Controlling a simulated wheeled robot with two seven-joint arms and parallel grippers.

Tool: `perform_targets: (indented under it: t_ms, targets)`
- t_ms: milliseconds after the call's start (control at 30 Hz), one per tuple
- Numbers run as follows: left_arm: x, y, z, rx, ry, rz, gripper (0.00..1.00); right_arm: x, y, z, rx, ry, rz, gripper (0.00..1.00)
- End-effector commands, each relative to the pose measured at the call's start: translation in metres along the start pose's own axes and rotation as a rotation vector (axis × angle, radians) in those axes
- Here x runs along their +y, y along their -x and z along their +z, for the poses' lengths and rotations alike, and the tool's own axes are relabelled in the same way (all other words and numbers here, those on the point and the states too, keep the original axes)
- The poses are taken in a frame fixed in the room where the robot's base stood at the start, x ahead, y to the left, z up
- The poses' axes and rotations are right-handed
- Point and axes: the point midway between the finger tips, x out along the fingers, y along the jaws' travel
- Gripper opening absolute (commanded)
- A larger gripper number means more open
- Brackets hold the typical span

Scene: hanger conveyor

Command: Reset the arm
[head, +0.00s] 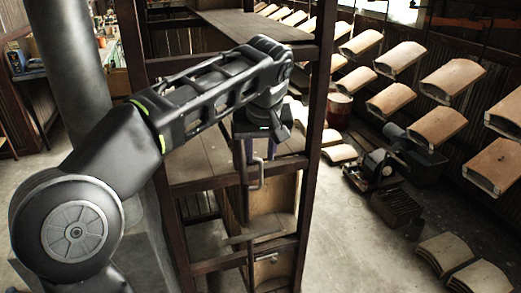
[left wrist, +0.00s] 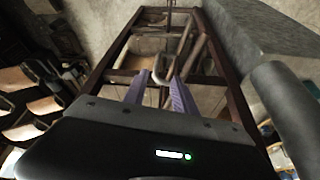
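My left arm comes in from the left in the head view and bends down at its wrist over a dark wooden frame. My left gripper (head: 259,152) points down there, with its purple fingers partly hidden by the wrist. In the left wrist view the two purple fingers of this gripper (left wrist: 158,88) stand apart, so it is open. A bent metal hook (head: 258,174) hangs just below the fingers in the head view. In the wrist view a metal loop (left wrist: 190,45) shows beyond and between the fingers; I cannot tell whether they touch it. My right gripper is in neither view.
The frame's dark post (head: 318,120) stands close to the right of my wrist, and a wooden shelf (head: 245,24) lies behind the arm. Rows of curved wooden pieces (head: 452,78) hang at the right. A motor-like machine (head: 378,165) and stacked pieces (head: 444,252) stand on the floor.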

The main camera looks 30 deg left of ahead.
Motion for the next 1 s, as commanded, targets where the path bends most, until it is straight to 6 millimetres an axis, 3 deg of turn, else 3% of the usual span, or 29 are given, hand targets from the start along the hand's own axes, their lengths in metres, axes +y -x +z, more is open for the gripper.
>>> perform_targets:
  t_ms: [367, 467, 567, 667, 800, 900, 1000]
  targets:
    - [0.004, -0.001, -0.003, 0.013, -0.037, 0.016, 0.33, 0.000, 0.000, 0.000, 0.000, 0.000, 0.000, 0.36]
    - [0.022, -0.001, -0.013, 0.062, -0.091, 0.085, 0.33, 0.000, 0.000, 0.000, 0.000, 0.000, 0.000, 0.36]
    - [0.059, -0.010, -0.016, 0.124, -0.194, 0.201, 0.33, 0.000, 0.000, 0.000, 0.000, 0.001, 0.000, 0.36]
    - [0.114, -0.046, 0.002, 0.159, -0.333, 0.337, 0.33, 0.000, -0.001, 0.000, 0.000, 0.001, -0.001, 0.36]
    - [0.175, -0.127, 0.059, 0.146, -0.470, 0.490, 0.33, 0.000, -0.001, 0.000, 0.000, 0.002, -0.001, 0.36]
    - [0.197, -0.188, 0.113, 0.114, -0.513, 0.563, 0.33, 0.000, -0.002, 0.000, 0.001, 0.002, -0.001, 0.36]
    - [0.199, -0.247, 0.172, 0.068, -0.522, 0.601, 0.33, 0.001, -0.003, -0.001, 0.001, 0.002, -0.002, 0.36]
